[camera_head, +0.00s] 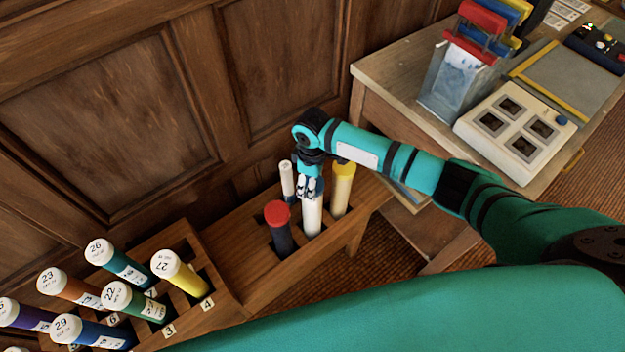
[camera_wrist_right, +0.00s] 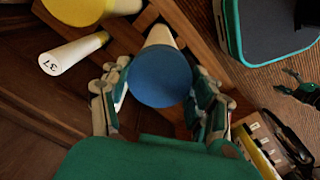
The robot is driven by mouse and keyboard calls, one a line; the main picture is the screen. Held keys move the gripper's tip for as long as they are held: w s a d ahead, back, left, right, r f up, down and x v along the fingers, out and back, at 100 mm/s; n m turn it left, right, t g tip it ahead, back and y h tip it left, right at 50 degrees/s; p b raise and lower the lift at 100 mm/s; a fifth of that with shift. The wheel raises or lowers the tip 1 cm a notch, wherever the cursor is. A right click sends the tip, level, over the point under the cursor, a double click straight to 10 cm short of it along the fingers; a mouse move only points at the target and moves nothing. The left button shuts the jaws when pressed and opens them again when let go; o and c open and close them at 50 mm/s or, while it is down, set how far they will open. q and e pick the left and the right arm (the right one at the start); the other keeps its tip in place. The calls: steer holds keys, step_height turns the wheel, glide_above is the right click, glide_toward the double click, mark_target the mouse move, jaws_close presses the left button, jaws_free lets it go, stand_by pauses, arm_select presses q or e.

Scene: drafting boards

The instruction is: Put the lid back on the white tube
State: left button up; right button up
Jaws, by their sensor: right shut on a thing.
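The white tube (camera_head: 312,217) stands in a slot of the wooden rack, between a red-capped dark tube and a yellow tube. My right gripper (camera_head: 311,186) is directly over its top end. In the right wrist view my right gripper (camera_wrist_right: 161,86) is shut on a round blue lid (camera_wrist_right: 160,78), with a finger on either side. The white tube's side (camera_wrist_right: 159,36) shows just beyond the lid, in line with it. The lid hides the tube's mouth, so I cannot tell whether it is seated or just above. My left gripper is not in view.
Close by stand the red-capped tube (camera_head: 277,214), yellow tube (camera_head: 342,186) and a slim white tube (camera_head: 287,180). Several numbered tubes fill the rack at lower left. A wooden table (camera_head: 392,82) at right carries a white four-window box (camera_head: 515,132). Wall panelling stands behind.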

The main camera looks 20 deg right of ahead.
steer(key=shift+p, duration=0.4)
stand_by(0.4)
stand_by(0.4)
steer(key=o, duration=1.1)
steer(key=shift+r+p, duration=3.5)
steer(key=shift+p, duration=0.45)
jaws_close()
